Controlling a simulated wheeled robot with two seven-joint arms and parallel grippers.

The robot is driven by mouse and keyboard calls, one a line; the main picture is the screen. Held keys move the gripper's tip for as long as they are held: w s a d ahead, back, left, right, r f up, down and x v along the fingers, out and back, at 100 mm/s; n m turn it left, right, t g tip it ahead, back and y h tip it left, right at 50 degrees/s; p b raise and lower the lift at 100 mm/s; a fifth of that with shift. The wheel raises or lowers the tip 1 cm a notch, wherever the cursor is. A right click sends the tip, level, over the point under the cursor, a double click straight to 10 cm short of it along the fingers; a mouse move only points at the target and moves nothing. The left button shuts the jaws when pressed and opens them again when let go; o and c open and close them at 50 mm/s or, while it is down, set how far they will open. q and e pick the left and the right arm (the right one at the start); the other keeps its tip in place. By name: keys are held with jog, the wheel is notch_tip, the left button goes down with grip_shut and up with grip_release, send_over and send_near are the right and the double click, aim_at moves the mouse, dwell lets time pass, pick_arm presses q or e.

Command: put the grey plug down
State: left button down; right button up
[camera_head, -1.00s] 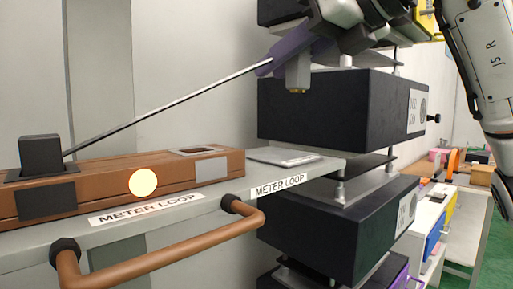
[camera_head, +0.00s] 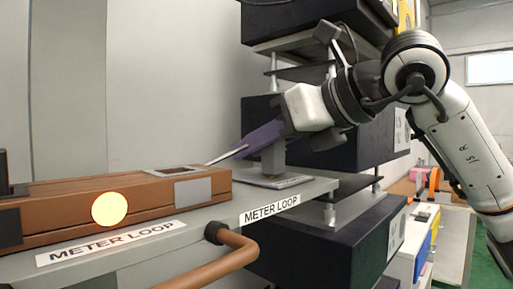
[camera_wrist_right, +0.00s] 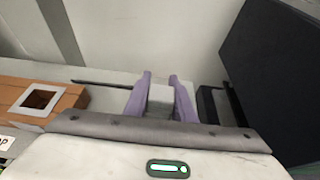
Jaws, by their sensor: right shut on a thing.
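The grey plug (camera_head: 273,158) is upright in my right gripper (camera_head: 262,140), its lower end at the grey pad (camera_head: 290,181) on the shelf. I cannot tell whether it touches the pad. In the right wrist view my purple fingers (camera_wrist_right: 160,95) are close together, with a greyish thing between them. The brown housing (camera_head: 130,200) has an empty-looking framed socket (camera_head: 172,170) on top, left of the plug. The socket also shows in the right wrist view (camera_wrist_right: 40,99). My left gripper is not in view.
A thin rod (camera_head: 228,155) runs from beside my fingers toward the housing. Stacked black boxes (camera_head: 350,235) stand behind and right of the pad. A lit round lamp (camera_head: 109,209) is on the housing front. A brown handrail (camera_head: 215,262) juts out below the shelf.

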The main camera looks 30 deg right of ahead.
jog(key=shift+r, duration=0.1)
jog(key=shift+f, duration=0.2)
jog(key=o, duration=1.1)
jog(key=shift+c, duration=0.2)
jog(key=shift+r, duration=0.2)
jog(key=v, duration=1.2)
